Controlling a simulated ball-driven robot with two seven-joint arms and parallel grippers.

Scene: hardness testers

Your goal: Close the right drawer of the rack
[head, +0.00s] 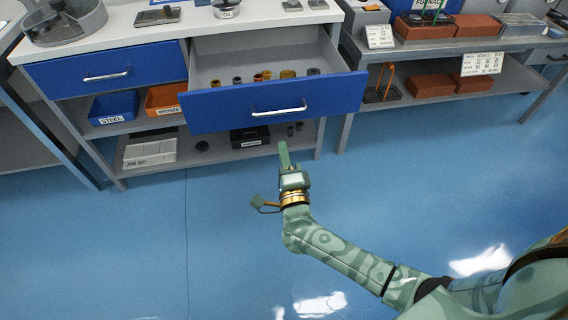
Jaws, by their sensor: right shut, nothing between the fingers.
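The rack (120,46) is a grey-white bench unit with two blue-fronted drawers. Its right drawer (230,118) is pulled out, with a silver bar handle (279,108) and several small brass and dark cylinders (266,76) inside. Its left drawer (60,77) sits flush. My right gripper (284,152) is shut and empty, its fingers pointing toward the rack. In the picture it is just below the right drawer's handle, apart from the front. My left gripper is not in view.
A second bench with reddish-brown blocks (433,85) stands at the right. The blue floor (130,240) in front is clear.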

